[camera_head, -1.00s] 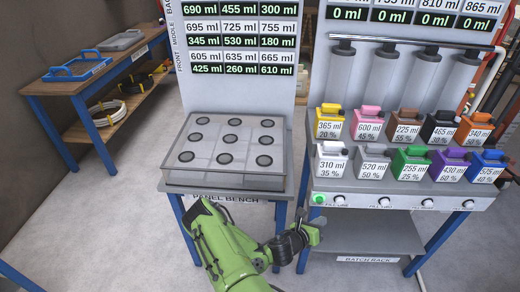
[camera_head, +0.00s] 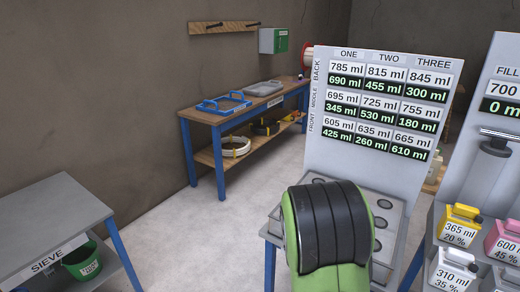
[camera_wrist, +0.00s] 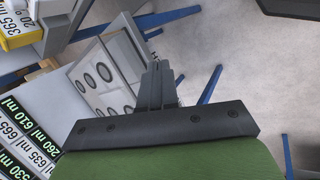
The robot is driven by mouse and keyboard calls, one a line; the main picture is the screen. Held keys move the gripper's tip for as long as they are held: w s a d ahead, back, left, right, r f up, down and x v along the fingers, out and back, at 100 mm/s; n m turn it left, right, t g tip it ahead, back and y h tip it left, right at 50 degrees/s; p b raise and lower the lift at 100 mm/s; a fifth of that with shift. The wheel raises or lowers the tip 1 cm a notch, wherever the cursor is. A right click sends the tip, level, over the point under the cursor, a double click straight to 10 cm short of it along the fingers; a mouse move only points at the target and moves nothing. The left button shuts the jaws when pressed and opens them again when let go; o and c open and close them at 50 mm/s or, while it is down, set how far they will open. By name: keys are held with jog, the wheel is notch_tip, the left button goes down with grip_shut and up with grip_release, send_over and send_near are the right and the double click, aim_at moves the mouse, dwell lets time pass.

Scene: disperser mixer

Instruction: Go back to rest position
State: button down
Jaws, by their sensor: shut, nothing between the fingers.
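My gripper (camera_wrist: 157,85) shows in the wrist view with its two dark fingers together and nothing between them. It is over the floor beside the panel bench, apart from everything. In the head view the gripper is hidden; my green and black arm (camera_head: 335,225) fills the lower middle and covers part of the panel bench (camera_head: 395,210). The bench's tray with round holes also shows in the wrist view (camera_wrist: 112,72), left of the fingers.
A board of ml readings (camera_head: 385,120) stands behind the panel bench. Coloured jugs, one yellow (camera_head: 460,222), stand at the right. A sieve table (camera_head: 45,220) with a green bucket (camera_head: 83,260) below is at the left. A wooden bench (camera_head: 240,115) stands at the back wall. Floor between is clear.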

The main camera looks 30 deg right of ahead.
jog(key=a+r+m+t+y+p, duration=0.15)
jog(key=a+r+t+y, duration=0.25)
jog(key=a+r, duration=0.9)
jog(key=s+a+r+t+y, duration=0.2)
jog(key=s+a+r, duration=0.4)
jog(key=a, duration=0.4)
jog(key=shift+s+a+r+p, duration=0.15)
jog(key=shift+s+a+p, duration=0.3)
jog(key=shift+s, duration=0.45)
jog(key=shift+d, duration=0.15)
